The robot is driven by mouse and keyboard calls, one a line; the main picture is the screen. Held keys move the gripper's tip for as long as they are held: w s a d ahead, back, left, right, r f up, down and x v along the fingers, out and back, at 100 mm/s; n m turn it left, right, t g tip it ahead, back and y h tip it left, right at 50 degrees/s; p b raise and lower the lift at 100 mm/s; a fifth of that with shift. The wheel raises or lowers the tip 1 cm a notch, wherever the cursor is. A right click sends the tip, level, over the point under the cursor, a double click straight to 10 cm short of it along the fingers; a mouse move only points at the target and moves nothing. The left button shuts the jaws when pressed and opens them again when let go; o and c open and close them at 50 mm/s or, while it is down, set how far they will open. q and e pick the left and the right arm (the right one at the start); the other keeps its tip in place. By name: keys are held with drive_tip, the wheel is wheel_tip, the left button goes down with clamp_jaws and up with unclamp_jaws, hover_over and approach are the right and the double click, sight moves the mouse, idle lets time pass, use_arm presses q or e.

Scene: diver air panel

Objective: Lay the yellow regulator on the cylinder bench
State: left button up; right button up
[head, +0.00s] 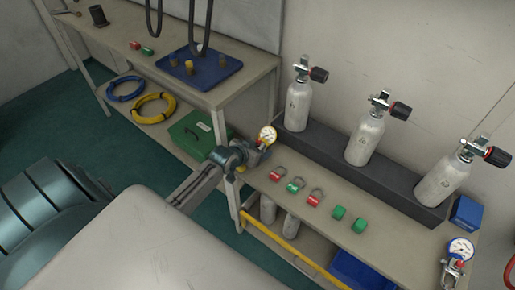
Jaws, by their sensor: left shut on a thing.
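My left gripper (243,156) is shut on the yellow regulator, whose yellow-rimmed white gauge (267,136) faces up past the fingers. The gripper hides most of the regulator's body. It is at the left end of the cylinder bench (375,212), by the gap between the bench and the taller workbench. I cannot tell whether the regulator touches the bench top. My right gripper is not in view.
Three grey cylinders (365,140) stand in a dark rack (325,145) along the wall. Red and green padlocks (295,184) and green blocks (360,225) lie on the bench. A blue-gauge regulator (460,249) and blue box (466,213) are at its right end. A green case (197,133) sits left.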

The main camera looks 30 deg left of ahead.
use_arm(q)
drive_tip(key=shift+f, duration=0.1)
drive_tip(key=o, duration=1.5)
drive_tip(key=shift+f, duration=0.1)
drive_tip(key=shift+s, duration=0.2)
drive_tip(key=v, duration=0.9)
drive_tip(key=shift+r, duration=0.2)
drive_tip(key=shift+s+r, duration=0.4)
drive_tip(key=shift+s, duration=0.2)
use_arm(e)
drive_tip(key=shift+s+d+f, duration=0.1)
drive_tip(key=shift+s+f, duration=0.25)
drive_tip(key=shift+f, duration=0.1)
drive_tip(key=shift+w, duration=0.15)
